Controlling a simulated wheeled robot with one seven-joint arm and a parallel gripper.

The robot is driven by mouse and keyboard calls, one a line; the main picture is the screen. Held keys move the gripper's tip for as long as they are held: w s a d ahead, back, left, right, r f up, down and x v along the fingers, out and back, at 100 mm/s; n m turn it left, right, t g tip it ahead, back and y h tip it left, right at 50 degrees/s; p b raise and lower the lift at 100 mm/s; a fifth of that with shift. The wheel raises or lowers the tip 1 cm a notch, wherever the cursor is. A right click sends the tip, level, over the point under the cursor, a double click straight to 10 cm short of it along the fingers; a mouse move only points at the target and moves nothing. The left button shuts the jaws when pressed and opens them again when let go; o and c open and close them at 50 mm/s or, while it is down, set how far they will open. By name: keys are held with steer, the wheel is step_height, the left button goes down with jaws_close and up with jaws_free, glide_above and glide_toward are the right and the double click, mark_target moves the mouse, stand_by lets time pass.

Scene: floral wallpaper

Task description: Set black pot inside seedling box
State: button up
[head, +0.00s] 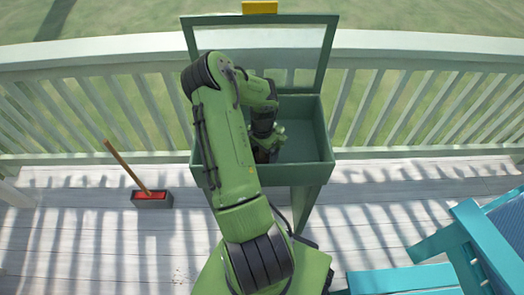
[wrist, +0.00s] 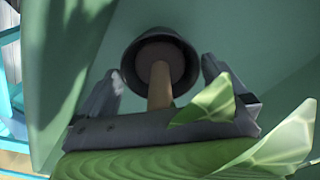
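The green seedling box (head: 318,174) stands at the railing in the head view with its lid (head: 328,55) raised. My gripper (head: 265,145) is down inside the box, mostly hidden by my arm. In the wrist view the black pot (wrist: 188,52) is round, with brown soil, a brown stem (wrist: 160,84) and green leaves (wrist: 212,105). It is beyond the fingertips, against the green inside of the box. My gripper (wrist: 160,82) has its fingers wide apart on either side of the stem, clear of it. Whether the pot rests on the box floor is hard to tell.
A grey box (head: 152,202) with a red top and a wooden handle sits on the deck at left. A turquoise chair (head: 462,245) stands at lower right. A white railing (head: 420,105) runs behind the seedling box. The right half of the box looks empty.

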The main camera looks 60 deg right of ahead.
step_height(320, 180, up, 12)
steer(key=p, duration=0.3)
steer(key=shift+r, duration=0.25)
steer(key=shift+w+a, duration=0.1)
steer(key=shift+w, duration=0.05)
steer(key=w+a+r+n+t, duration=0.2)
steer(key=w+a+r+n, duration=0.3)
steer(key=a+r, duration=0.4)
steer(key=w+a+r+n+t, duration=0.1)
steer(key=w+a+r+n, duration=0.4)
steer(key=a+r, duration=0.45)
steer(key=s+a+r+n+t, duration=0.1)
steer(key=s+a+r+n, duration=0.1)
steer(key=s+a+n, duration=0.3)
steer(key=s+a+r+n+t, duration=0.1)
steer(key=s+a+n, duration=0.4)
steer(key=a, duration=0.7)
steer(key=shift+s+a+r+n+t, duration=0.25)
steer(key=shift+s+r+n+t, duration=0.05)
steer(key=shift+r+n, duration=0.5)
steer(key=shift+p, duration=0.3)
